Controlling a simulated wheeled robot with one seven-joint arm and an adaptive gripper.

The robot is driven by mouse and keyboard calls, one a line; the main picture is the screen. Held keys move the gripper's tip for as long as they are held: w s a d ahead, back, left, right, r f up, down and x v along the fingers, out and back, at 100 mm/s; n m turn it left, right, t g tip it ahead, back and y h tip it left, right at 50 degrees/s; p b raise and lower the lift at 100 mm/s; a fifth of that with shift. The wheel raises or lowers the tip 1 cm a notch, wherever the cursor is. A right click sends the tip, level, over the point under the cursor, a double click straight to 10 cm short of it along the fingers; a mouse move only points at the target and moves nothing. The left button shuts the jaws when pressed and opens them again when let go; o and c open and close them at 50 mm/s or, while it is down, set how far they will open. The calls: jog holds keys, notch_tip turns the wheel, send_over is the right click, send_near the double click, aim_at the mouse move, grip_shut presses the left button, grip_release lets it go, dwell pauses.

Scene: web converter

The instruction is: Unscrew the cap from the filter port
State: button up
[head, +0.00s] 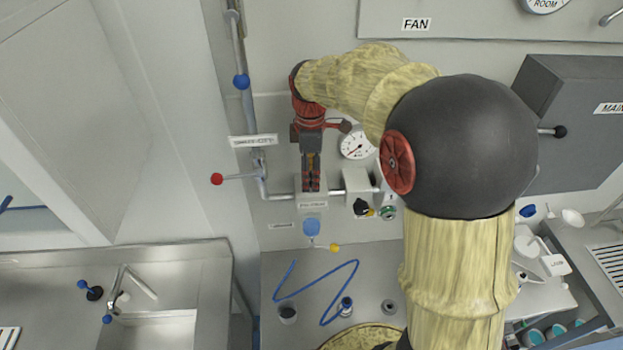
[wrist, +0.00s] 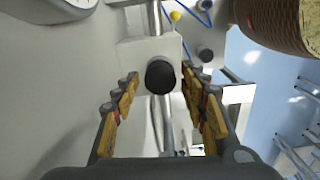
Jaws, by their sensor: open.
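The round black cap (wrist: 160,77) sits on the front of a pale grey block (wrist: 140,52), which I take to be the filter port, in the wrist view. My gripper (wrist: 157,84) is open, with its yellow-padded fingers to the left and right of the cap. Gaps show between the cap and both fingers; how deep the fingers reach around it is unclear. In the head view my gripper (head: 311,180) points at the labelled block (head: 312,199) on the pipe, and hides the cap.
A round gauge (head: 357,143) and a second block (head: 357,185) with a black knob (head: 361,207) stand just right of the gripper. A red-knobbed lever (head: 217,179) is to the left.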

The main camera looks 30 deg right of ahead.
jog(key=m, duration=0.4)
dwell(0.3)
jog(key=m, duration=0.4)
jog(key=shift+c, duration=1.1)
grip_shut()
jog(key=n, duration=0.4)
